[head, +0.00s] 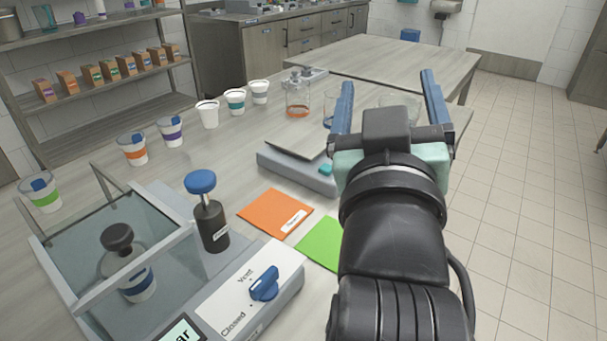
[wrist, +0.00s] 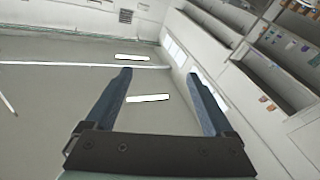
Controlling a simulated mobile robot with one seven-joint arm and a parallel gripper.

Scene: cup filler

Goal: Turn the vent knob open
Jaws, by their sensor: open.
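The vent knob (head: 265,284) is a blue knob on a white panel (head: 240,306) at the front of the bench in the head view. The panel is marked "Vent" above the knob and "Closed" to its lower left. The knob's exact pointing direction is hard to tell. My gripper (head: 387,98) is raised to the upper right of the knob, well apart from it. Its two blue fingers are spread with nothing between them. The wrist view also shows the open fingers (wrist: 162,95), facing the ceiling and upper walls; the knob is not in that view.
A glass chamber (head: 110,262) with a cup inside stands left of the panel. A black bottle with a blue top (head: 211,222) stands behind it. Orange (head: 272,212) and green cards lie right. Several cups and a flask (head: 298,97) stand farther back.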

